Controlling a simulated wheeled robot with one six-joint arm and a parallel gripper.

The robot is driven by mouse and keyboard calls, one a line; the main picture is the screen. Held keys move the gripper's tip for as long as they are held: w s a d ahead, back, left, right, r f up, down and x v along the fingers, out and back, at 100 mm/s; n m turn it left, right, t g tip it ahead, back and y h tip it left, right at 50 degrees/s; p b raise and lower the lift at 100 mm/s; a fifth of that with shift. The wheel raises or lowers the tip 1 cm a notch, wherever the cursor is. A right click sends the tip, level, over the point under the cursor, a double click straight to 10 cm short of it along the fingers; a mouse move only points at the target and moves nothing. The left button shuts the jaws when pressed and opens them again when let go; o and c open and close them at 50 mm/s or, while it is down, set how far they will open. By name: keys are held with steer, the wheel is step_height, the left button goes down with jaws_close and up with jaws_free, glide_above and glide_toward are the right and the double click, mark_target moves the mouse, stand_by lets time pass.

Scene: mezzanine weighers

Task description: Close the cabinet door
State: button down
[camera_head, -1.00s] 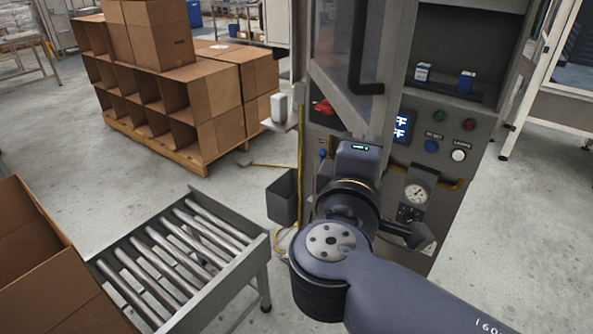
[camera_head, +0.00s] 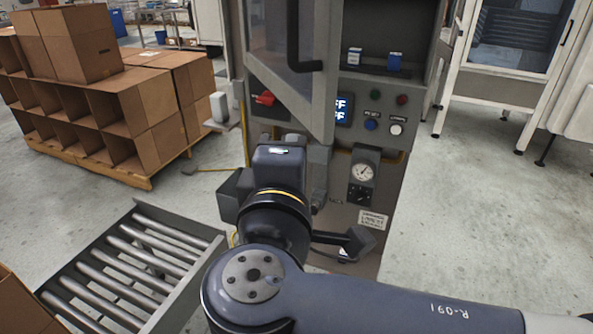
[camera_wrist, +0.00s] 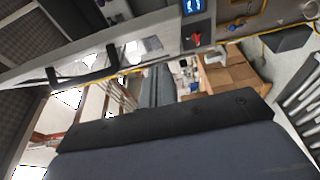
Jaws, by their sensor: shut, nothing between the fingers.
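The cabinet door (camera_head: 321,92) is a grey-framed panel with a window and a long black handle (camera_head: 305,40). It stands open, swung out from the grey cabinet (camera_head: 400,120), and leaves the shelf recess on the right uncovered. My gripper shows in the wrist view (camera_wrist: 157,86) as a narrow grey shape beyond my dark wrist housing, shut and empty. In the head view my wrist hides its fingers; the wrist is just below the door's lower edge, left of the gauge. The door frame (camera_wrist: 130,50) and black handle (camera_wrist: 82,77) cross the upper wrist view. I cannot tell whether the gripper touches the door.
A control panel with a blue display (camera_head: 343,110), buttons and a gauge (camera_head: 362,172) is on the cabinet front. A roller conveyor (camera_head: 130,262) stands at the lower left, and cartons (camera_head: 130,110) on a pallet behind it.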

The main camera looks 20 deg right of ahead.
steer(key=shift+s+a, duration=0.2)
steer(key=shift+s, duration=0.9)
steer(key=shift+s+a, duration=0.2)
steer(key=shift+s, duration=0.85)
steer(key=shift+w, duration=0.15)
steer(key=w+d, duration=0.1)
steer(key=w, duration=0.7)
steer(key=shift+w+d, duration=0.2)
steer(key=shift+d, duration=0.05)
